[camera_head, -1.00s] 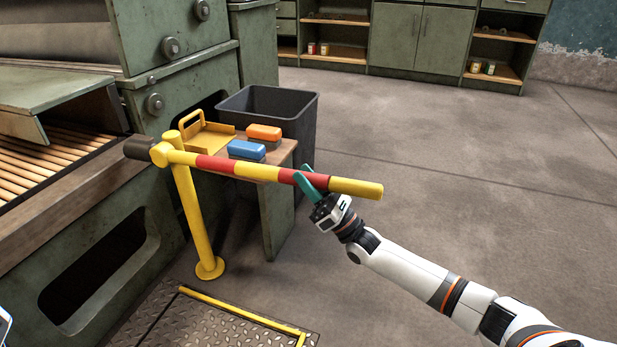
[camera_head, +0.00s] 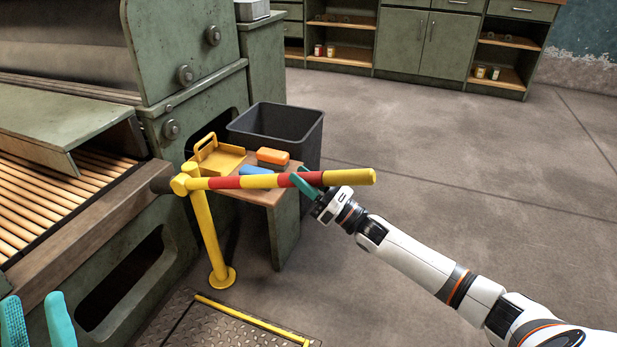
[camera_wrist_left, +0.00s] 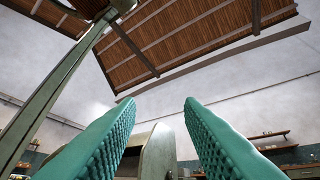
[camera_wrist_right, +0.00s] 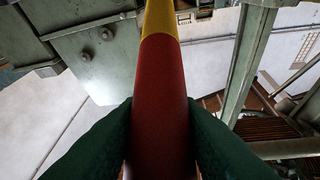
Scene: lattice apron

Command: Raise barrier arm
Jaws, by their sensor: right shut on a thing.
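The barrier arm (camera_head: 256,181) is a red and yellow striped bar, nearly level in the head view, with a dark end at its left. It joins a yellow post (camera_head: 209,235) at its left. My right gripper (camera_head: 306,182) is shut around the red band towards the bar's right end. In the right wrist view the red and yellow bar (camera_wrist_right: 162,90) runs between both green fingers (camera_wrist_right: 162,130). My left gripper (camera_head: 38,318) is at the lower left corner of the head view, open and empty. Its spread fingers (camera_wrist_left: 160,135) show in the left wrist view.
Behind the bar a small table (camera_head: 283,197) bears a yellow tray (camera_head: 217,160), a blue block (camera_head: 258,170) and an orange block (camera_head: 272,156). A black bin (camera_head: 283,133) stands behind it. A green roller machine (camera_head: 150,225) fills the left. The floor at right is clear.

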